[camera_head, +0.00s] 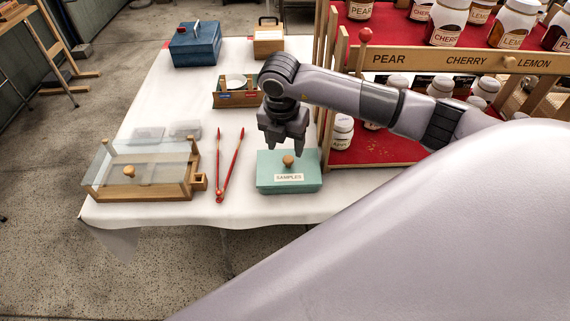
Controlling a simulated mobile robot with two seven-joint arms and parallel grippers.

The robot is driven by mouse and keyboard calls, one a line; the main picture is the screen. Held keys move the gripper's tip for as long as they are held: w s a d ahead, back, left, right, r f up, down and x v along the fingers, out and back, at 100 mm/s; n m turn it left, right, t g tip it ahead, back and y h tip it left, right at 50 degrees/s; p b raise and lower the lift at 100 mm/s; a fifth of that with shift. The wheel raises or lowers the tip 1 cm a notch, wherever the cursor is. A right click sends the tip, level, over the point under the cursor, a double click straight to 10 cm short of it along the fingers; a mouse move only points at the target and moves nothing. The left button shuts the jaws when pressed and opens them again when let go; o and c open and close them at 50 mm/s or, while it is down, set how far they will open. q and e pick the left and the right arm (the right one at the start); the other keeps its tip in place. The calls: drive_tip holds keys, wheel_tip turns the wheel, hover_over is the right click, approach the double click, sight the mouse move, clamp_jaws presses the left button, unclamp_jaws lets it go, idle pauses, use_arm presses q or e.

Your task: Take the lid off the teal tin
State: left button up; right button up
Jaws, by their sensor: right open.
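The teal tin (291,184) stands on the white-covered table, near its front edge. Its lid is on, with a round wooden knob (288,160) on top and a "SAMPLES" label on the front. My right gripper (285,149) is open and points down over the lid, with its fingertips close to the knob. I cannot tell whether the fingers are level with the knob or a little above it. My left gripper is not in view.
Red tongs (231,165) lie left of the tin. A wooden case with a clear cover (153,172) is further left. A jar rack (375,148) stands close on the right. A small wooden caddy (230,99) and a blue box (195,47) are behind.

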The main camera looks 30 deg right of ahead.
sight(288, 158)
drive_tip(key=shift+d+f, duration=0.2)
drive_tip(key=shift+f, duration=1)
drive_tip(key=shift+d+f, duration=0.2)
drive_tip(key=shift+f, duration=0.95)
clamp_jaws()
drive_tip(key=shift+w+r+p, duration=0.1)
drive_tip(key=shift+r+p, duration=0.1)
drive_tip(key=shift+p, duration=0.2)
